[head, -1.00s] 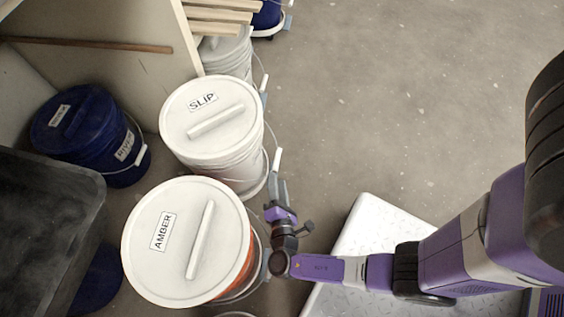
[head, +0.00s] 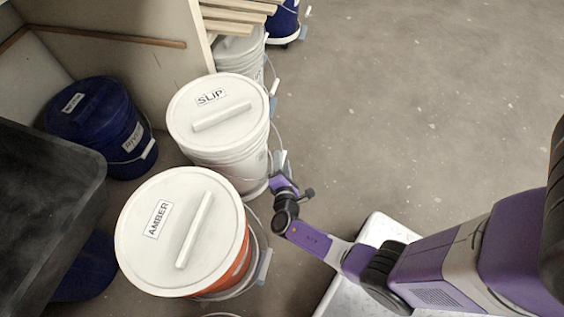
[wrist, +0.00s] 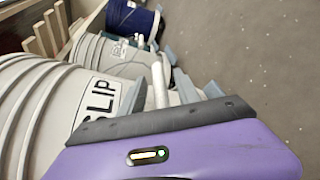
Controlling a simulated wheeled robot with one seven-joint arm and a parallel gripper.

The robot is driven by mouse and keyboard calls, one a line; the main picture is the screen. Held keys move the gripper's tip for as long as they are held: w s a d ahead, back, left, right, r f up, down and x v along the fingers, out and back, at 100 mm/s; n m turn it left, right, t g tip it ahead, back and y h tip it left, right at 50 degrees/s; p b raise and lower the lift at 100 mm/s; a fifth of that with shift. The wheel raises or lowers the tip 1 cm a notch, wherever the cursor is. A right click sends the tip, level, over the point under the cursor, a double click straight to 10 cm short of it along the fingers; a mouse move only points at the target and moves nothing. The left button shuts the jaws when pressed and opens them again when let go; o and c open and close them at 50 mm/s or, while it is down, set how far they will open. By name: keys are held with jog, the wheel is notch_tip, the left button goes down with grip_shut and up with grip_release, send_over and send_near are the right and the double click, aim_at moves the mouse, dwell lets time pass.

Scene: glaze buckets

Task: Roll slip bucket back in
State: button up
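The slip bucket (head: 228,155) is white, with a white lid labelled SLIP, and stands upright on the floor. Its ribbed side and SLIP label (wrist: 103,95) fill the left of the wrist view. My gripper (head: 279,160) is at the bucket's right side, by its wire handle. In the wrist view the grey fingers stand apart, with a white handle grip (wrist: 160,82) showing between them. I cannot tell whether they touch the grip.
The orange amber bucket (head: 239,262) with a white lid stands in front of the slip bucket. A blue bucket (head: 118,135) is to the left under the wooden shelving (head: 120,60). A grey-white bucket (head: 243,50) stands behind. Open floor (head: 420,110) lies to the right.

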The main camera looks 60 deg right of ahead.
jog(key=shift+w+d, duration=0.15)
jog(key=shift+d, duration=0.05)
grip_shut()
jog(key=shift+f, duration=0.1)
dwell(1.3)
